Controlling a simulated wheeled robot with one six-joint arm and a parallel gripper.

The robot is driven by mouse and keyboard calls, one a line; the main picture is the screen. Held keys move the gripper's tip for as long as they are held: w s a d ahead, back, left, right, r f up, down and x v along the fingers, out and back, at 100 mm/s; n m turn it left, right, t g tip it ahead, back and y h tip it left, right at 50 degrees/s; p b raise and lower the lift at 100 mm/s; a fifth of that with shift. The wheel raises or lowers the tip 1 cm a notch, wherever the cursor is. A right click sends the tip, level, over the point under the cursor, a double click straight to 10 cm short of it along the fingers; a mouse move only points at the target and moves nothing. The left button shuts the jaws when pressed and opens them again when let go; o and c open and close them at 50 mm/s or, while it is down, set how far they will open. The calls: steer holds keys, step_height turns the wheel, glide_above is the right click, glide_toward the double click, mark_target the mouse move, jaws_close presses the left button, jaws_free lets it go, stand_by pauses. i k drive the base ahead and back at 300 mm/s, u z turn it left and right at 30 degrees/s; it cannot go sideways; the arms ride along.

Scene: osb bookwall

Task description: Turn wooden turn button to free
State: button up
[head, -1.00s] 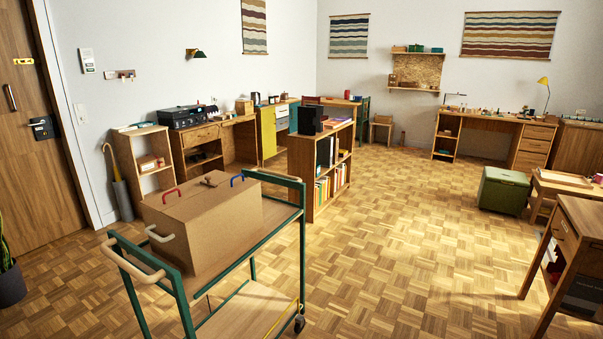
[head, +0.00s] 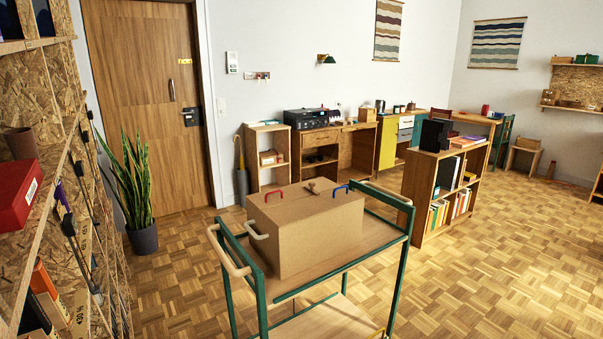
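A brown box (head: 307,232) with a flat lid stands on a green-framed trolley (head: 328,285) in the middle of the head view. A small wooden turn button (head: 312,189) sits on the lid near its far edge, between a red handle (head: 280,191) and a blue handle (head: 340,190). A pale handle (head: 257,229) is on the box's left side. I cannot tell at this size which way the button is turned. My gripper is not in view.
An OSB shelf wall (head: 55,180) with a red box (head: 17,193) is close on the left. A potted plant (head: 137,185) stands by the wooden door (head: 150,100). A bookcase (head: 440,190) stands right behind the trolley. Parquet floor (head: 490,270) is clear at the right.

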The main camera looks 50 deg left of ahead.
mark_target(312, 183)
steer(key=u, duration=0.7)
steer(key=i, duration=1.45)
steer(key=u, duration=1.25)
steer(key=i, duration=0.4)
steer(key=u, duration=0.3)
